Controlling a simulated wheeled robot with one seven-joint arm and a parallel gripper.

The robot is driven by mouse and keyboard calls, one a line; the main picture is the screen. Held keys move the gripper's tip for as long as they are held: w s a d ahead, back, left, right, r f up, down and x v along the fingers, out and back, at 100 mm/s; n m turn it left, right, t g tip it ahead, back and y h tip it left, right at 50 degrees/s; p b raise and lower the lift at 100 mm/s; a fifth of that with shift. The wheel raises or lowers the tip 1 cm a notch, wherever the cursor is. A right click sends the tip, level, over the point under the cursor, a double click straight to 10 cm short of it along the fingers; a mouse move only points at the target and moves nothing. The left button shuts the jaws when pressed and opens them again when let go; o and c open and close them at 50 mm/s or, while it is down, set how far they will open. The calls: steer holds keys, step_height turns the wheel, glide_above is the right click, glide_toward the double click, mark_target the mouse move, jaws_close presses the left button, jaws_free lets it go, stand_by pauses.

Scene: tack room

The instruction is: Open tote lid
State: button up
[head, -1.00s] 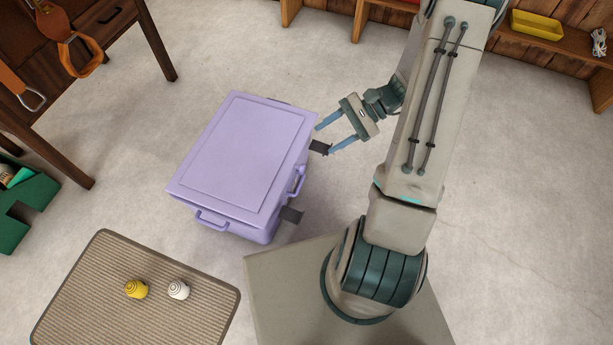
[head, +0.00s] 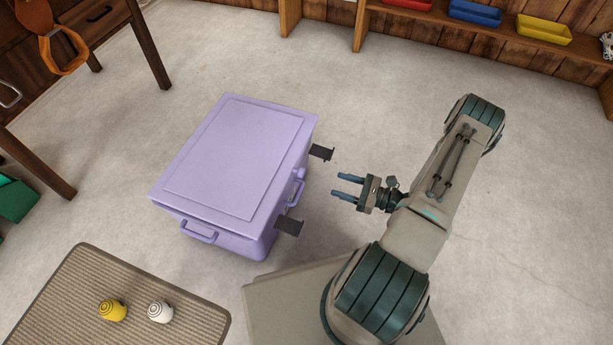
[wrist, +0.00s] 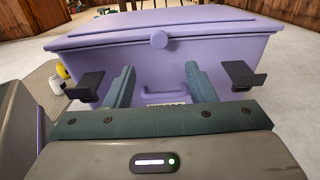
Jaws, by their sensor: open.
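The lavender tote (head: 233,235) stands on the floor left of my arm, its lid (head: 240,155) down flat on top. Two dark latches (head: 289,226) (head: 321,152) stick out from the side that faces my gripper. In the wrist view the tote (wrist: 220,65) fills the background, with a round knob (wrist: 159,39) at the lid's front edge and a latch on each side (wrist: 84,87) (wrist: 243,75). My gripper (head: 348,187) is open and empty, pointing at that side and apart from it. Its fingers (wrist: 158,88) frame a lavender handle lower on the tote in the wrist view.
A ribbed mat (head: 150,290) at the lower left holds a yellow object (head: 112,310) and a white object (head: 160,312). A wooden table (head: 150,45) stands at the upper left. A shelf with coloured trays (head: 474,13) is at the back.

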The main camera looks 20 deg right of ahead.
steer(key=b+x, duration=0.3)
steer(key=x, duration=0.9)
steer(key=shift+s, duration=0.1)
